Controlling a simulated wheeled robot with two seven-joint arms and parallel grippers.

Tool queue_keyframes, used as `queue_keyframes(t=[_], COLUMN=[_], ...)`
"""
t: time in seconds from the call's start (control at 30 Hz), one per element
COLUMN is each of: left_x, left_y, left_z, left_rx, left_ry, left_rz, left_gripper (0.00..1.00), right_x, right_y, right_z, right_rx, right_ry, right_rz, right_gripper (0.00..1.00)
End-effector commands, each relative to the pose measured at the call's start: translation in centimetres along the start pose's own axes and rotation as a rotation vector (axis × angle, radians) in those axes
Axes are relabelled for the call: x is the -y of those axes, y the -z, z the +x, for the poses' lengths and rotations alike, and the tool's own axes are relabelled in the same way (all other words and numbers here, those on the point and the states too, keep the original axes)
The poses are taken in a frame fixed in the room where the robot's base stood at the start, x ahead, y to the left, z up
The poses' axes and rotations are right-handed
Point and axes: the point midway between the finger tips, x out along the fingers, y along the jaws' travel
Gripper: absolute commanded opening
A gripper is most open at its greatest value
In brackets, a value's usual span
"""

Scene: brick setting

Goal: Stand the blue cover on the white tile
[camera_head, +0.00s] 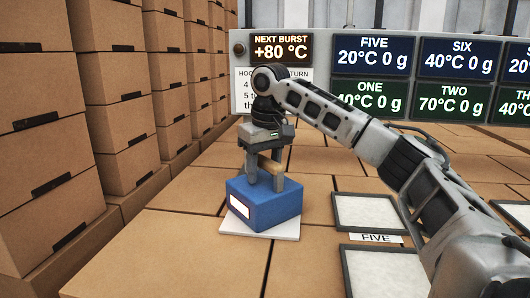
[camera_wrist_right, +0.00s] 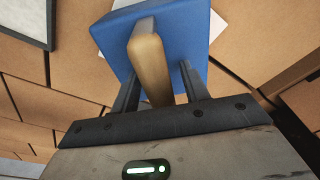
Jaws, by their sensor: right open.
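The blue cover (camera_head: 268,212), a box with a tan bar handle (camera_head: 268,163) on top and a pale label on its front, stands upright on the white tile (camera_head: 287,232). The tile's edges show around the cover's base. My right gripper (camera_head: 265,182) is over the cover, pointing down, with its fingers on either side of the handle. In the right wrist view the fingers are apart, with gaps beside the handle (camera_wrist_right: 150,65), and the cover (camera_wrist_right: 188,35) lies beyond them. A tile corner (camera_wrist_right: 215,25) shows there too. My left gripper is out of view.
Pale framed pads (camera_head: 375,214) lie to the right, with a "FIVE" label (camera_head: 376,238) between two of them. Stacked cardboard boxes (camera_head: 45,130) wall the left side. Display panels (camera_head: 373,57) stand behind. The brown floor left of the tile is clear.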

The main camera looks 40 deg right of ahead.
Motion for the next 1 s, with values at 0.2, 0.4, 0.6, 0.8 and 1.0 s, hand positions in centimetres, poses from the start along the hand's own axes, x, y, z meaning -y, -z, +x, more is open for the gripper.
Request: queue_keyframes(t=[0.2, 0.4, 0.6, 0.8, 1.0], left_x=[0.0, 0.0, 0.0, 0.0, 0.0], left_y=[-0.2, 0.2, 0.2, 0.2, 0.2], left_z=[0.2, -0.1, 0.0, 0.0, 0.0], left_rx=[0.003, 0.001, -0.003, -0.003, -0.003], left_ry=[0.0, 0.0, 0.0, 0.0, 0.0], left_rz=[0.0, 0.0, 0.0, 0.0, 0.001], left_gripper=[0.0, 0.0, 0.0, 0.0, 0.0], right_x=[0.1, 0.0, 0.0, 0.1, 0.0], right_y=[0.1, 0.1, 0.0, 0.0, 0.0], right_z=[-3.5, -7.2, -9.7, -11.3, -11.8], right_rx=[-0.006, -0.006, -0.006, -0.002, -0.001], right_ry=[0.003, 0.0, 0.0, 0.001, 0.001], right_rz=[-0.001, 0.001, 0.001, -0.001, -0.001], right_gripper=[0.45, 0.45, 0.45, 0.45, 0.45])
